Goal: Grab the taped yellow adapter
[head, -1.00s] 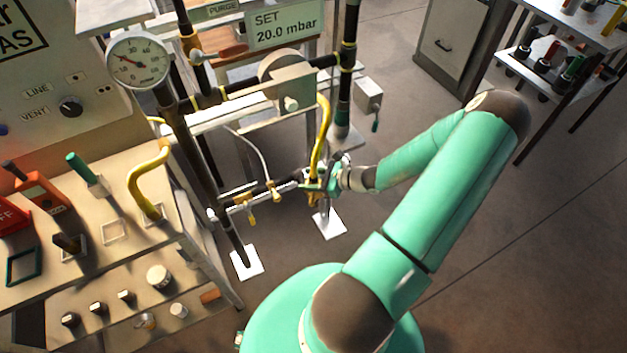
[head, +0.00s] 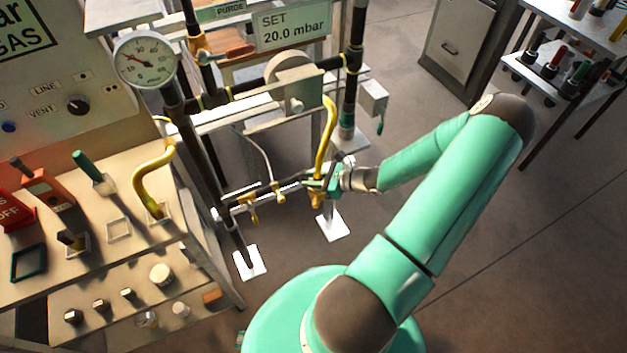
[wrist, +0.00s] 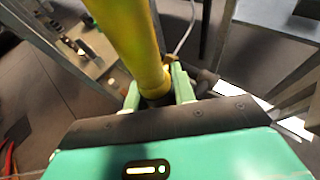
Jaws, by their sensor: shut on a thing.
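A curved yellow tube (head: 325,140), which looks like the yellow adapter, stands upright at the front of the pipe rig. My gripper (head: 328,184) is at its lower end. In the wrist view the thick yellow tube (wrist: 130,35) runs down between the two green fingers of my gripper (wrist: 157,93), which are shut on it. A dark collar shows at its base there. I cannot make out tape on it. A second bent yellow tube (head: 150,180) stands in a white square on the left bench, away from my gripper.
A pipe rig with a round gauge (head: 145,62), dark pipes and a "SET 20.0 mbar" sign (head: 292,24) stands close behind my gripper. Small yellow valves (head: 250,207) sit on a low pipe to its left. The left bench (head: 115,260) holds several tools. Floor at right is open.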

